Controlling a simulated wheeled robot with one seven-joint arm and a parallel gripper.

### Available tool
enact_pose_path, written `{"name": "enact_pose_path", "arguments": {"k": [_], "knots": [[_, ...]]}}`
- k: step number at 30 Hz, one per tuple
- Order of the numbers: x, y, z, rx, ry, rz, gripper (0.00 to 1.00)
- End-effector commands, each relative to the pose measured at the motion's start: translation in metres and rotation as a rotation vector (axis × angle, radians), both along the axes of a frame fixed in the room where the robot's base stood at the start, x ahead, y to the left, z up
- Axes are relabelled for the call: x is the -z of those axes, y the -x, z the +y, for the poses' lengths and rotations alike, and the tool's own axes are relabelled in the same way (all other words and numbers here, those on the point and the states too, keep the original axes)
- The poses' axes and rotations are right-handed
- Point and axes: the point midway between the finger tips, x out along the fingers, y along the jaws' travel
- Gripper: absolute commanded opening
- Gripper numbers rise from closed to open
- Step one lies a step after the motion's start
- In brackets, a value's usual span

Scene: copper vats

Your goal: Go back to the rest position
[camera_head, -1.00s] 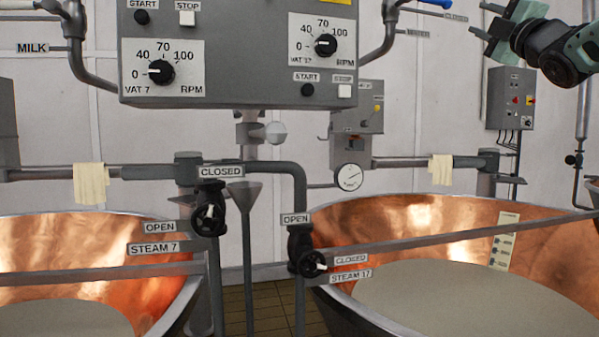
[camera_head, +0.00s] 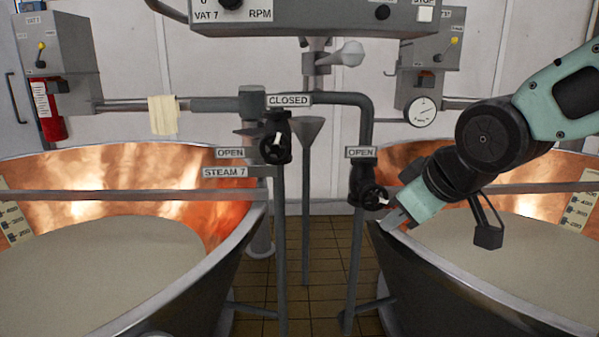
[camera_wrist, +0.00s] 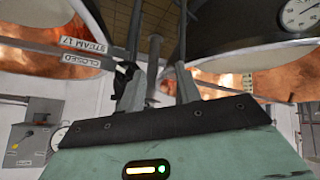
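My gripper (camera_head: 391,219) is low on the right of the head view, by the rim of the right vat (camera_head: 450,270) and just right of and below the black right steam valve (camera_head: 371,196). In the wrist view my gripper (camera_wrist: 158,72) has its two fingers apart, with nothing held between them. The black valve also shows there (camera_wrist: 122,76), beside the left finger. I cannot tell whether the gripper touches the valve or the rim. The left valve (camera_head: 275,146), near the STEAM 7 label (camera_head: 225,172), stands free. My arm hides part of the right vat.
The left copper vat (camera_head: 100,190) holds pale liquid, as does the right one. Pipes stand between the vats over a tiled floor (camera_head: 322,260). A control box (camera_head: 310,15) hangs above. A gauge (camera_head: 421,112) and a cloth (camera_head: 163,115) are behind.

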Motion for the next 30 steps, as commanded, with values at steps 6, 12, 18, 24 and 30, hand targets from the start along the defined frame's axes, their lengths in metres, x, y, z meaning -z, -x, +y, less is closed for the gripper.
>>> {"name": "enact_pose_path", "arguments": {"k": [6, 12, 18, 24, 30], "knots": [[0.07, 0.113, 0.029, -0.012, 0.048, 0.351, 0.34], [0.105, 0.198, 0.026, -0.001, 0.137, 0.584, 0.34], [0.079, 0.226, 0.021, 0.013, 0.174, 0.663, 0.34], [0.035, 0.225, 0.021, 0.014, 0.172, 0.661, 0.34], [-0.007, 0.225, 0.021, 0.014, 0.171, 0.66, 0.34]]}}
